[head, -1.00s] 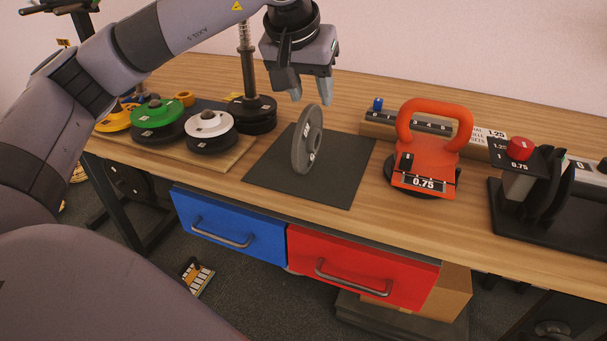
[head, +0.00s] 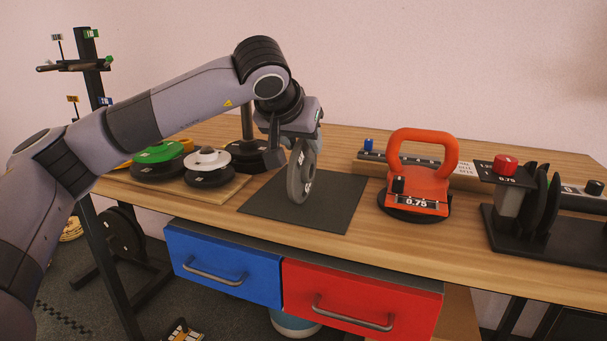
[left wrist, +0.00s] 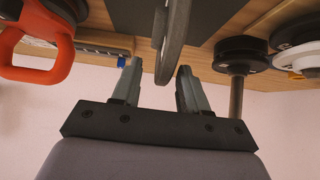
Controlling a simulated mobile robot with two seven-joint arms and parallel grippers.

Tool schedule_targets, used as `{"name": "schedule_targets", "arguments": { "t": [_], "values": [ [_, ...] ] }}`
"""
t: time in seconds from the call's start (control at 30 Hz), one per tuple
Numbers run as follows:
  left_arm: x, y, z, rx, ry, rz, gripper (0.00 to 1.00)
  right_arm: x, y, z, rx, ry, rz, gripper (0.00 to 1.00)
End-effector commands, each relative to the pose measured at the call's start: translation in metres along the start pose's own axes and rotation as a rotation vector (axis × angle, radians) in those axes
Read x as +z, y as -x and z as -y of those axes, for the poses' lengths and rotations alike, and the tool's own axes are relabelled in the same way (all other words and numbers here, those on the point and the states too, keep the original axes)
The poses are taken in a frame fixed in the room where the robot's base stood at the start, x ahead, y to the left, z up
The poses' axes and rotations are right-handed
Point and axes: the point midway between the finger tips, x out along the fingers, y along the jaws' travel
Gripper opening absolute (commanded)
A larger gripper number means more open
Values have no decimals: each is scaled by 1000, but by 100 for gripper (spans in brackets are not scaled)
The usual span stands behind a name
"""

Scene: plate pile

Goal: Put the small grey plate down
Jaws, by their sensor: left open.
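The small grey plate (head: 302,172) stands on its edge, upright, on the dark square mat (head: 340,205). In the left wrist view the plate (left wrist: 177,30) shows edge-on, with its near rim between my finger tips. My left gripper (head: 287,150) is over the top of the plate in the head view, one dark finger on its left side; the other finger is mostly hidden. In the left wrist view the left gripper (left wrist: 158,70) is open, with a gap between the fingers and the rim. My right gripper is not in view.
Left of the mat, a board holds a green plate (head: 158,152) and a white plate (head: 207,160), with a dark post base (head: 248,155) behind. Right of the mat stand an orange kettlebell-like handle (head: 420,175) and a dark plate rack (head: 530,235). The mat's right side is clear.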

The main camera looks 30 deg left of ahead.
Motion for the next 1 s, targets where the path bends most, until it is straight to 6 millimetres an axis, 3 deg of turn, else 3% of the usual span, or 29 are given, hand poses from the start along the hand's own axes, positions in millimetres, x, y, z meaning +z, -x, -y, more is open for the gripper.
{"name": "schedule_targets", "arguments": {
  "t": [0.23,0.53,0.57,0.67,0.7,1.0],
  "values": [
    [0,-36,3,-1,0,1,44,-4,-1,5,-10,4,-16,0],
    [0,-41,3,-1,0,1,44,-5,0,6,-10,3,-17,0],
    [0,-41,3,-1,0,1,37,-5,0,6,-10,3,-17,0],
    [0,-41,3,-1,0,1,5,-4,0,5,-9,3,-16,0],
    [0,-41,3,-1,0,1,0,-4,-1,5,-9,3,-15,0],
    [0,-41,3,0,0,2,0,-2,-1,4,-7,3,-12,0]
  ]
}}
